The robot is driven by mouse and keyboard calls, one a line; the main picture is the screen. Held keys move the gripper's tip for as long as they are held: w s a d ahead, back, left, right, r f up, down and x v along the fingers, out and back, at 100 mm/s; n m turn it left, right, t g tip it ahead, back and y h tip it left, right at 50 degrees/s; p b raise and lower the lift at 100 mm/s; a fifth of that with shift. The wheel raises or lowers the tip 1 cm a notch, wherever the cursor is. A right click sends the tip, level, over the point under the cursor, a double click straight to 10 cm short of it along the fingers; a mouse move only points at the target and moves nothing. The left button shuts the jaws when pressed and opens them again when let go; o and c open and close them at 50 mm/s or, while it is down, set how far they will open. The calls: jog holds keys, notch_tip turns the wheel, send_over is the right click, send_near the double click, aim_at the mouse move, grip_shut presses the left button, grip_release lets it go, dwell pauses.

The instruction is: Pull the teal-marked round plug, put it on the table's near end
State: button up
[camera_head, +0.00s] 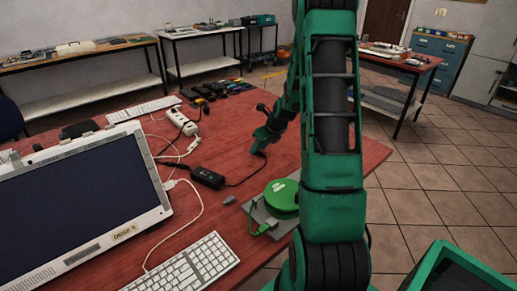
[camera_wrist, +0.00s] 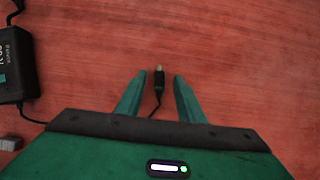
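In the wrist view a small black round plug (camera_wrist: 159,82) with a metal tip lies on the red table (camera_wrist: 230,60), between the two fingers of my gripper (camera_wrist: 159,85). There is a gap on each side, so the fingers are open around it. Its thin cable runs back under the gripper body. I cannot make out a teal mark on the plug. In the head view my gripper (camera_head: 258,150) points down low over the table; the plug is too small to tell there. A black power brick (camera_head: 207,177) lies to its left, and its edge shows in the wrist view (camera_wrist: 12,65).
A white power strip (camera_head: 182,121) with cables, a monitor (camera_head: 80,205) and a keyboard (camera_head: 190,268) are on the left. A green round device (camera_head: 283,196) on a grey base stands nearer. Several small dark items (camera_head: 215,90) lie at the far end. Table right of my gripper is clear.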

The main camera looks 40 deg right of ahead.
jog(key=v, duration=1)
jog(key=shift+r, duration=0.25)
jog(key=shift+s+a, duration=0.1)
jog(key=s+a+r+n+g, duration=0.2)
jog(key=s+a+n, duration=0.4)
jog(key=s+n, duration=0.3)
jog(key=s+a+r+n+g, duration=0.2)
jog(key=s+a+r+n, duration=0.2)
jog(key=s+n, duration=0.6)
jog(key=s+a+r+n+g, duration=0.2)
jog(key=s+a+n, duration=0.5)
jog(key=s+n, duration=0.3)
jog(key=shift+s+a+r, duration=0.3)
jog(key=shift+s+r, duration=0.1)
jog(key=shift+s, duration=0.25)
jog(key=shift+s+a, duration=0.1)
jog(key=shift+s, duration=0.1)
jog(key=shift+c, duration=0.5)
jog(key=shift+a+n, duration=0.1)
jog(key=shift+n, duration=0.2)
